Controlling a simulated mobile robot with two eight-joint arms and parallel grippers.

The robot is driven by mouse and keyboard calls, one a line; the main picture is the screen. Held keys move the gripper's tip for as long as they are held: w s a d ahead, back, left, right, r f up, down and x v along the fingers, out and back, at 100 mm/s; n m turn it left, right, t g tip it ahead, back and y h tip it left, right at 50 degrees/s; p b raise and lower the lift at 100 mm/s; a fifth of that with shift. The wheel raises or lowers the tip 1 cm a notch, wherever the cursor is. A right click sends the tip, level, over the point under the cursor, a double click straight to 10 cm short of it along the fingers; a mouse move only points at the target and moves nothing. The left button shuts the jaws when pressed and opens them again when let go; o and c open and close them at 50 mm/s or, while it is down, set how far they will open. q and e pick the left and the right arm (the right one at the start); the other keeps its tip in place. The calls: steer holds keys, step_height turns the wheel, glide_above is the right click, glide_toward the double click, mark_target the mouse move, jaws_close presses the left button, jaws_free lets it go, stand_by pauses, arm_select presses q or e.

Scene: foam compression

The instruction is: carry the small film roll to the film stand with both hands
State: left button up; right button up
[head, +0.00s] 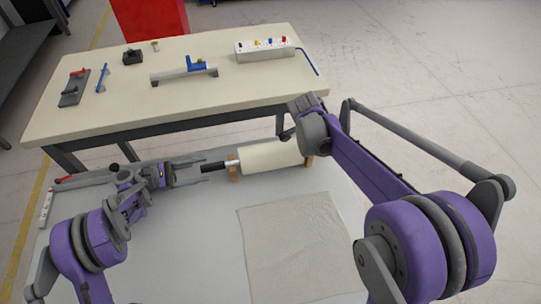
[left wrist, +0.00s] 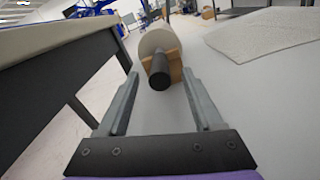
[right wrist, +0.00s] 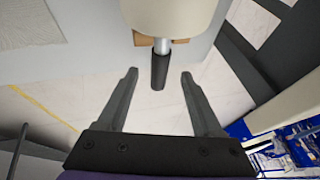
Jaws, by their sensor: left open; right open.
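The small film roll (head: 270,157) is a cream cylinder lying level on wooden supports (head: 234,172) on the low grey-white surface. Its black left handle (head: 211,167) points at my left gripper (head: 204,171), which is open with its fingertips at the handle's end. In the left wrist view this handle (left wrist: 160,72) appears between the fingers, not gripped. In the right wrist view the other black handle (right wrist: 159,70) appears between the open fingers of my right gripper (right wrist: 159,73). In the head view my right arm hides that end. I cannot tell which object is the film stand.
A cream-topped table (head: 130,95) stands behind, higher than the low surface, with a power strip (head: 265,50), a blue-and-grey tool (head: 185,71) and small tools on it. A pale textured sheet (head: 295,240) lies in front of the roll. A red box (head: 150,17) is at the back.

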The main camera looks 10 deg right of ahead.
mark_target(225, 165)
arm_select(q)
steer(key=shift+d, duration=2.75)
arm_select(e)
steer(key=shift+x, duration=2.75)
arm_select(q)
jaws_close()
arm_select(e)
jaws_close()
